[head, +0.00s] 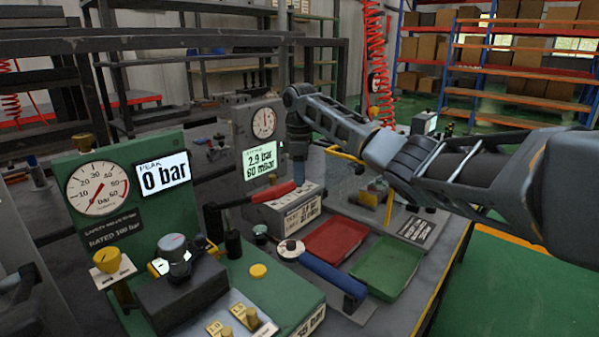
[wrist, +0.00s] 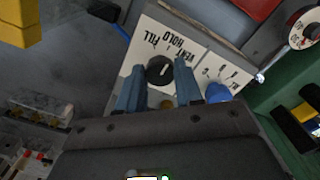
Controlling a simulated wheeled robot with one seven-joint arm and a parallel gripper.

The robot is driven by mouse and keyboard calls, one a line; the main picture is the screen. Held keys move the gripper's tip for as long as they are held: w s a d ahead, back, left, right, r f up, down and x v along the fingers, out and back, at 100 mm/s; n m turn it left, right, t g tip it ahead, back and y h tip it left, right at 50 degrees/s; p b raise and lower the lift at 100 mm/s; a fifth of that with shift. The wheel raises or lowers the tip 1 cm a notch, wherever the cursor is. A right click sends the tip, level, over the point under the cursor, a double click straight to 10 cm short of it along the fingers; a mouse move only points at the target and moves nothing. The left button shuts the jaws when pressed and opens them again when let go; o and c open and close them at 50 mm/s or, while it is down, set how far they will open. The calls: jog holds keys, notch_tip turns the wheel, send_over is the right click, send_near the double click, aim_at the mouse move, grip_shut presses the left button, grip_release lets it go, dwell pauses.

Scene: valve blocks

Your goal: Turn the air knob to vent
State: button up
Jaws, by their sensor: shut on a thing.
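The air knob (wrist: 160,71) is a black round knob with a white mark, on a pale plate lettered FILL, VENT and HOLD (wrist: 172,45) in the wrist view. I cannot tell surely which word the mark points at. My gripper (wrist: 160,76) has its two blue fingers on either side of the knob and is shut on it. In the head view my gripper (head: 298,172) points down over the grey valve block (head: 290,210), and the knob is hidden there. The display (head: 261,160) behind reads 2.9 bar and 60 mbar.
A blue knob (wrist: 217,92) sits close to the right finger. A red lever (head: 268,193) lies beside my gripper in the head view. Red (head: 335,240) and green (head: 388,268) trays lie in front. A green gauge block (head: 120,205) stands at the left.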

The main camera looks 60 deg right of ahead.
jog(key=shift+a+r+m+p, duration=0.1)
jog(key=shift+r+m+p, duration=0.15)
jog(key=shift+m+p, duration=0.8)
jog(key=m+p, duration=0.2)
jog(key=p, duration=0.1)
jog(key=shift+p, duration=0.3)
jog(key=m+p, duration=0.4)
jog(key=shift+f+m, duration=0.2)
jog(key=shift+m, duration=0.05)
jog(key=o, duration=1)
jog(key=shift+o, duration=0.2)
jog(key=shift+r+b, duration=0.3)
jog(key=shift+r, duration=3.55)
